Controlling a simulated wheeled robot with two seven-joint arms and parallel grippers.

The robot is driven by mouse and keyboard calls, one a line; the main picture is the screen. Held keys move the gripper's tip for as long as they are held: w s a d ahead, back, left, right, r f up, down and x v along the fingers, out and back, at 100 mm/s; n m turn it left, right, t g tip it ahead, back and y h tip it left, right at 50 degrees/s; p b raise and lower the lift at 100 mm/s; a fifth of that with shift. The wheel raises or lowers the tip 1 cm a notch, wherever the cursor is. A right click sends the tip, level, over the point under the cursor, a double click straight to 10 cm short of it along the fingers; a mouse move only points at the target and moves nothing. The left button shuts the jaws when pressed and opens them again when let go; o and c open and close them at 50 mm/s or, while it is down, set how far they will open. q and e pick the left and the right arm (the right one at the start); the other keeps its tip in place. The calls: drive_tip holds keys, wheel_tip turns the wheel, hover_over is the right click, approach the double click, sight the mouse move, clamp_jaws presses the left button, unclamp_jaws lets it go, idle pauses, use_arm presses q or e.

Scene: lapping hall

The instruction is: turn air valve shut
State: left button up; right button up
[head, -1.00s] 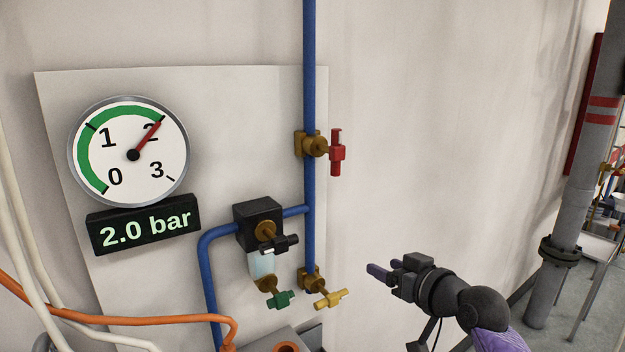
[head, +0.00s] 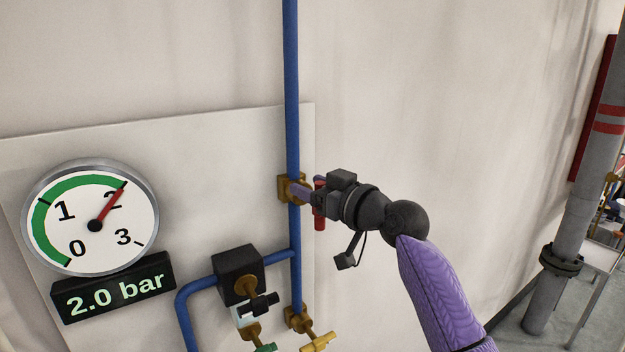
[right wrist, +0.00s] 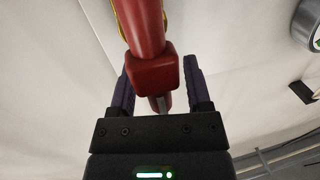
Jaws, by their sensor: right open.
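The air valve has a brass body (head: 284,190) on the vertical blue pipe (head: 292,100) and a red handle (head: 320,220). The handle stands upright, in line with the pipe, partly hidden by my gripper. My right gripper (head: 305,191) is at the valve, its fingers reaching past the handle toward the brass body. In the right wrist view the red handle (right wrist: 152,72) lies between the two purple fingers of my open gripper (right wrist: 160,88), with a gap visible at the right finger. Contact at the left finger is unclear. My left gripper is not in view.
A round gauge (head: 92,222) points near 2, above a display (head: 115,288) reading 2.0 bar. Below the valve are a black regulator (head: 240,274), a yellow handle (head: 320,342) and a green handle (head: 265,348). The wall to the right is clear up to a grey pipe (head: 570,215).

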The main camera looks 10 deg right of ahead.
drive_tip(key=shift+w, duration=0.1)
clamp_jaws()
idle(0.5)
drive_tip(key=m, duration=0.2)
drive_tip(key=d+m, duration=0.1)
drive_tip(key=m, duration=0.1)
drive_tip(key=shift+w+f+t+b, duration=0.1)
drive_tip(key=shift+w+t+b, duration=0.05)
drive_tip(key=shift+t+b, duration=0.25)
drive_tip(key=shift+w+d+f+m+t+h+p, duration=0.15)
drive_tip(key=shift+d+f+m+t+h+p, duration=0.3)
drive_tip(key=shift+m, duration=2.2)
drive_tip(key=shift+w+d+f+m+t+h+p, duration=0.25)
drive_tip(key=shift+m+t+p, duration=0.25)
drive_tip(key=shift+m, duration=2.1)
drive_tip(key=shift+w+d+f+m+t+h+p, duration=0.1)
drive_tip(key=shift+d+f+m+t+h+p, duration=0.3)
drive_tip(key=shift+m, duration=2.25)
drive_tip(key=shift+a+f+m, duration=0.1)
drive_tip(key=shift+f+m, duration=0.05)
drive_tip(key=shift+m, duration=0.15)
